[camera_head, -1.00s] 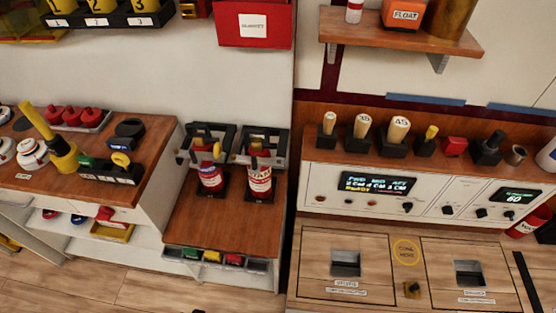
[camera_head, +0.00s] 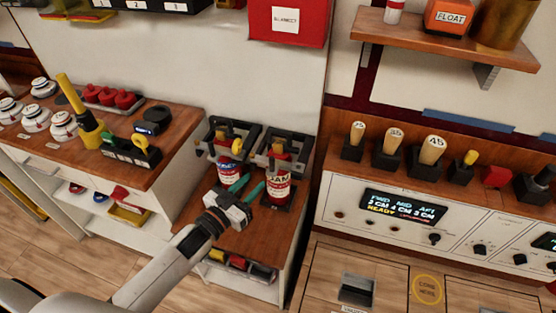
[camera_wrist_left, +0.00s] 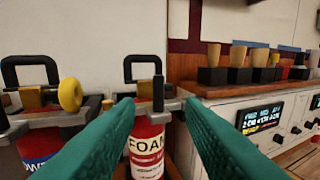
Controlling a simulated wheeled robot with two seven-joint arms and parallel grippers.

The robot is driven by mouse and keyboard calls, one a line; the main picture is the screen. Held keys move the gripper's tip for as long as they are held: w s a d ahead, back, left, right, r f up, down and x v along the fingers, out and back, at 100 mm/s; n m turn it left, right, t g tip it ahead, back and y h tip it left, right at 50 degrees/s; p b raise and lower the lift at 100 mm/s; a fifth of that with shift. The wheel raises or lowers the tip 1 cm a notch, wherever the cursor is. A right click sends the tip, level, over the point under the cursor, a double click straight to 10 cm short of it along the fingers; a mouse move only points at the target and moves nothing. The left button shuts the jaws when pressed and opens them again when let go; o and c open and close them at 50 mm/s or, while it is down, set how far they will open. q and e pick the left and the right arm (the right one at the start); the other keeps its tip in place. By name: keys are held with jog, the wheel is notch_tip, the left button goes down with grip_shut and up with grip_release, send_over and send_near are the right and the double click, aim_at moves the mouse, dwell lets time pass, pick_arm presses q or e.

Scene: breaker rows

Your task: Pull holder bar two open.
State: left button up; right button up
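Two holders stand side by side on the wooden stand. The left holder (camera_head: 243,131) has a black frame around a blue-labelled red bottle (camera_head: 230,175); a yellow ring (camera_wrist_left: 70,95) shows on it in the left wrist view. The right holder (camera_head: 268,158) has a similar frame around the red FOAM bottle (camera_head: 278,187). In the wrist view a short dark upright bar (camera_wrist_left: 158,93) stands at the front of the FOAM holder. My left gripper (camera_head: 247,187) is open and empty before the FOAM holder. The bar appears between its fingertips (camera_wrist_left: 161,106); I cannot tell the depth gap. My right gripper is out of view.
A white console (camera_head: 400,207) with a display and wooden-topped levers stands close on the right. A counter (camera_head: 165,175) with white knobs, red pieces and a yellow handle is on the left. Small coloured items sit in a tray (camera_head: 262,277) under the stand.

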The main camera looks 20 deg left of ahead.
aim_at(276, 166)
pick_arm(q)
jog(key=p+x, duration=0.1)
jog(key=x, duration=1)
jog(key=shift+w+f, duration=0.15)
jog(key=shift+w, duration=0.15)
jog(key=shift+c, duration=0.4)
grip_shut()
